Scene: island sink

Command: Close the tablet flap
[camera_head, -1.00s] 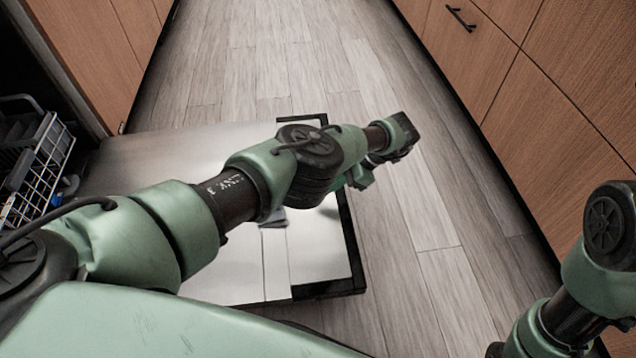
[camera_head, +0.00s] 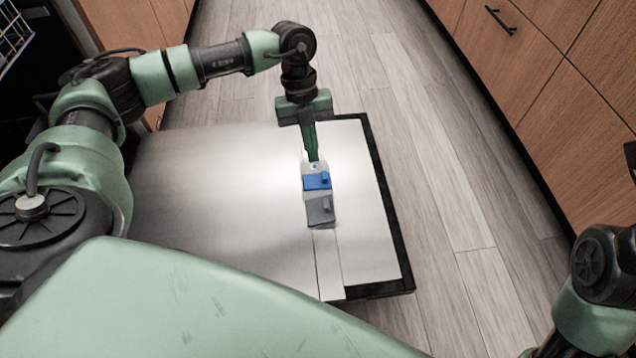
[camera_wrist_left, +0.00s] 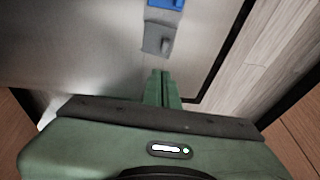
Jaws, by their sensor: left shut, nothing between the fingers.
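The dishwasher door (camera_head: 220,210) lies folded down with its steel inner face up. On it sits a detergent dispenser with a blue flap (camera_head: 317,181) and a grey flap (camera_head: 320,210), side by side. I cannot tell for sure how far either flap is open. The left wrist view shows the grey flap (camera_wrist_left: 157,38) and part of the blue flap (camera_wrist_left: 163,3). My left gripper (camera_head: 313,158) is shut and empty, with its tips close to the dispenser. The wrist view shows its closed fingers (camera_wrist_left: 162,75). Contact is unclear. My right gripper is out of view.
A white wire rack (camera_head: 14,30) is at the top left. A wooden cabinet (camera_head: 560,120) stands along the right, with a strip of plank floor (camera_head: 440,180) between it and the door's black edge (camera_head: 395,235).

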